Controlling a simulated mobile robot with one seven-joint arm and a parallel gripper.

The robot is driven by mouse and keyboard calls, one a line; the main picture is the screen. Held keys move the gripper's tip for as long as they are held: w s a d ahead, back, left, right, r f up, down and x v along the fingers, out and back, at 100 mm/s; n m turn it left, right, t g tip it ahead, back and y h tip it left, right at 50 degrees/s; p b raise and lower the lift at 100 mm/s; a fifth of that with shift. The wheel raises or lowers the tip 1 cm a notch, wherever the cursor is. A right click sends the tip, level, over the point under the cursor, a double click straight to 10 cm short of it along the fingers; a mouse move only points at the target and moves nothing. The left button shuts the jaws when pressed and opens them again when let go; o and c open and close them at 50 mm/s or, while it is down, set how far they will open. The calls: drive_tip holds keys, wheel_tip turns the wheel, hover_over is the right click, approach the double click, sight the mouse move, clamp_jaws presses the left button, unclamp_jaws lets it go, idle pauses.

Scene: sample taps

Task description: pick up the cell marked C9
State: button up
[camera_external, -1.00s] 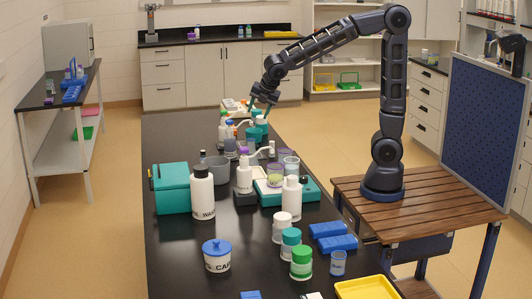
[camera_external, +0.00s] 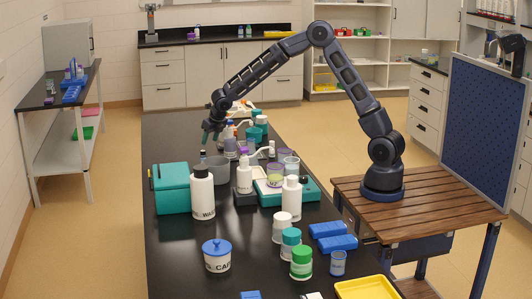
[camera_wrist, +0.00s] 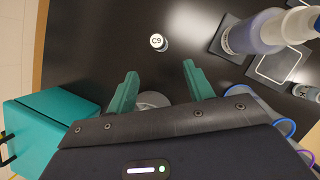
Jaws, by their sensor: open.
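The cell marked C9 (camera_wrist: 158,42) shows in the wrist view as a small round piece with a white top and black lettering. It stands on the black bench, with clear bench around it. My gripper (camera_wrist: 160,86) has two teal fingers spread wide apart with nothing between them in its grasp. The cell lies beyond the fingertips, near the middle line between them. In the external view my gripper (camera_external: 206,134) hangs above the left part of the bench, behind the teal box. I cannot make out the cell with certainty there.
A teal box (camera_wrist: 50,125) stands at left in the wrist view, also in the external view (camera_external: 171,188). A purple-tinted bottle (camera_wrist: 258,32) stands right of the cell. A grey round vessel (camera_wrist: 152,99) shows behind the fingers. Bench left of the cell is bare.

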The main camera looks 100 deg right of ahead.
sight(203, 158)
drive_tip(key=shift+n, duration=0.4)
drive_tip(key=x, duration=0.5)
drive_tip(key=d+x, duration=0.1)
drive_tip(key=x, duration=0.2)
drive_tip(key=shift+r, duration=0.2)
drive_tip(key=shift+a+x, duration=0.15)
drive_tip(key=shift+x, duration=1.15)
drive_tip(key=shift+a+x, duration=0.15)
drive_tip(key=shift+x, duration=1.15)
drive_tip(key=shift+w, duration=0.2)
drive_tip(key=c, duration=1.1)
